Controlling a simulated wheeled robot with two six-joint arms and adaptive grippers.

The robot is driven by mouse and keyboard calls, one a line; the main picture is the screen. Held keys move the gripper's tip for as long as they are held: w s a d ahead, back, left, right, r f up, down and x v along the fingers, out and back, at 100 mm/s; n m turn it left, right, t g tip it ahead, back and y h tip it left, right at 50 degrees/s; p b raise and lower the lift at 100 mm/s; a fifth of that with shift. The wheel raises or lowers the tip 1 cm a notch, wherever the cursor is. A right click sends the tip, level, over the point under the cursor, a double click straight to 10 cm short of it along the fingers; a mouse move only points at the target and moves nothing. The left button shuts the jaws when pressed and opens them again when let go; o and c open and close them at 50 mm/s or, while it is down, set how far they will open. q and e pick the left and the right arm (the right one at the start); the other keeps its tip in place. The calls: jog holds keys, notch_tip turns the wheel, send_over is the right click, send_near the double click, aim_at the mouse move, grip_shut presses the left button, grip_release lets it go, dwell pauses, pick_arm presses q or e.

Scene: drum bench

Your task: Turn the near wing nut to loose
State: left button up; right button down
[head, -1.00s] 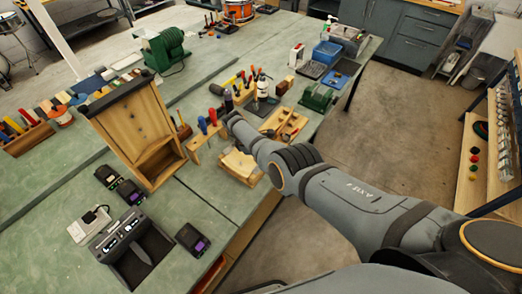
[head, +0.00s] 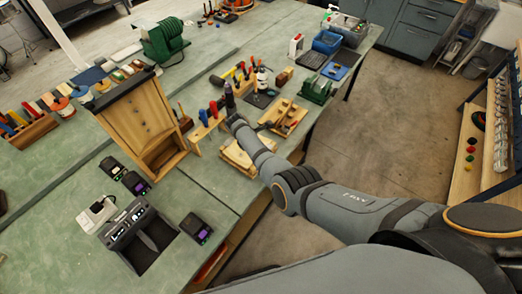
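No wing nut can be made out; it may be too small or hidden behind my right arm. A pale wooden block or board (head: 236,158) lies at the bench's front edge, partly covered by my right forearm. My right arm comes in from the right, and its gripper (head: 233,119) is small and turned away, beside a dark upright tool or bottle (head: 229,98). Whether its fingers touch anything cannot be told. My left gripper is not in view.
A tall wooden cabinet-like box (head: 140,120) stands left of my gripper, with a rack of red and blue handled tools (head: 208,120) between. A wooden tray (head: 284,118) lies right of it. Black chargers (head: 140,235) sit at the near left. The bench (head: 200,185) has clear patches.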

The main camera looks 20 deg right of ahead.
jog(key=c, duration=1.4)
grip_release()
jog(key=shift+a, duration=0.1)
